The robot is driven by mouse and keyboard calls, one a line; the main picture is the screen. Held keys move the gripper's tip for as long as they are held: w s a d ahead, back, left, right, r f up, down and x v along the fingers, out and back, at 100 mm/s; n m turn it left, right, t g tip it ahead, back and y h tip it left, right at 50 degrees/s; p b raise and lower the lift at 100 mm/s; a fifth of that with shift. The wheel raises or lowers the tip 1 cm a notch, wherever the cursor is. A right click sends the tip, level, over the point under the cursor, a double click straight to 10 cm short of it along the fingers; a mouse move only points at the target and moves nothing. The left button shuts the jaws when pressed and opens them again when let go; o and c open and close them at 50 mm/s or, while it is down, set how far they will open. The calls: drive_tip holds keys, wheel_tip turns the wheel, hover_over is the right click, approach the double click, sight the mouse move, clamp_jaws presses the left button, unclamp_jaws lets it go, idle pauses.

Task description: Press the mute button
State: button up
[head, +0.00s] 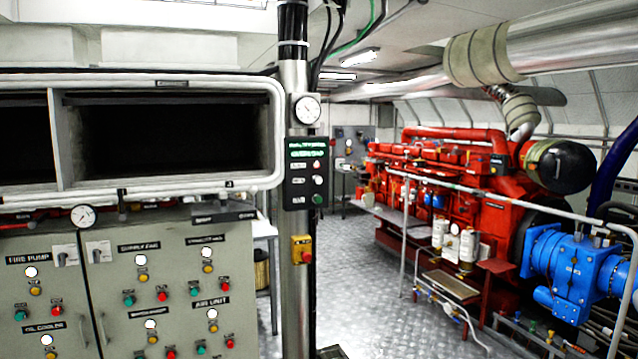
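A black control box (307,172) is mounted on the upright steel post, right of the picture's middle left. The labels are too small to read, so I cannot tell which part is the mute button. My gripper is not in view.
A grey cabinet (120,235) with several coloured buttons and lamps stands at left under an empty dark shelf. A yellow box (301,243) with a red button is on the post (293,310). A red engine (450,185) stands behind a rail at right. The metal floor (365,270) between is clear.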

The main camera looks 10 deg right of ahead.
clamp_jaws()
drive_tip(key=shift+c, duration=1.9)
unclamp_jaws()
